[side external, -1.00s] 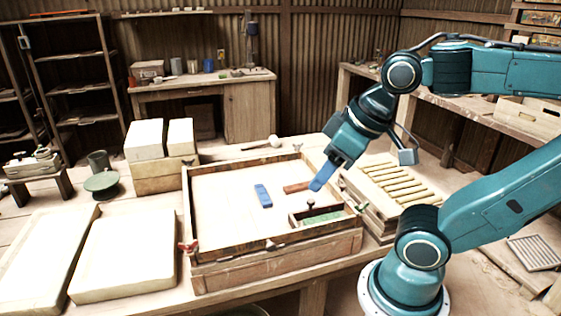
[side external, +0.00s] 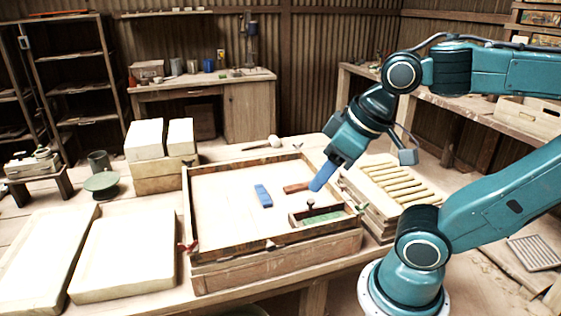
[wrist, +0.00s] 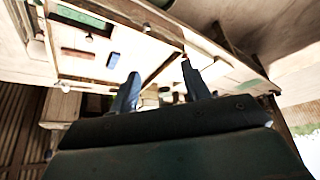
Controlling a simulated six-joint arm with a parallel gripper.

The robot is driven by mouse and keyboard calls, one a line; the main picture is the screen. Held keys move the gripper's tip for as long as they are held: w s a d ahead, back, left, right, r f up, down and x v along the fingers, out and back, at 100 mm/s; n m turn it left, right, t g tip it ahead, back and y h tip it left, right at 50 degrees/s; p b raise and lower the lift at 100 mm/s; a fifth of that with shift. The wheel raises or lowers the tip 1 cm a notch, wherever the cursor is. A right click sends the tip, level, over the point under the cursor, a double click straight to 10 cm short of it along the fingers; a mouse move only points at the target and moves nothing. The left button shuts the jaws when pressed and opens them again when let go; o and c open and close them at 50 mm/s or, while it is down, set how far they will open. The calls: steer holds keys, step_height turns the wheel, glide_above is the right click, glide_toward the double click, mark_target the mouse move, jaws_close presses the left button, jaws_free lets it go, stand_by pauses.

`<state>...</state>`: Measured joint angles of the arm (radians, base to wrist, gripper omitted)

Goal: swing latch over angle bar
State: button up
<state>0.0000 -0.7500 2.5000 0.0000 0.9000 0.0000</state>
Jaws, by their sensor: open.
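A wooden press frame (side external: 187,215) stands on the bench with dark strips along its rim. I cannot tell for certain which strip is the angle bar.
Inside the frame lie a blue block (side external: 263,196), a reddish-brown bar (side external: 297,187) and a green piece (side external: 322,217) in a small compartment beside a dark knob (side external: 311,204). Stacked boards with slats (side external: 395,185) stand to the right. Pale slabs (side external: 125,255) lie at left.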

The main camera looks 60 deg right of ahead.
stand_by(0.4)
steer(key=shift+c, duration=0.8)
steer(key=shift+w+d+m, duration=0.35)
steer(key=shift+d+m, duration=0.05)
steer(key=shift+d, duration=0.05)
steer(key=w+d+f+m+g+h, duration=0.1)
steer(key=w+d+m+h, duration=0.15)
steer(key=d+m, duration=0.3)
steer(key=m+g+h, duration=0.2)
steer(key=m+g, duration=0.3)
steer(key=m, duration=0.7)
glide_toward(343, 185)
steer(key=v, duration=0.6)
steer(key=shift+s, duration=0.25)
steer(key=shift+f, duration=0.2)
steer(key=shift+w+x, duration=0.1)
steer(key=shift+x, duration=3.25)
steer(key=shift+w+x, duration=0.15)
steer(key=shift+x, duration=3.25)
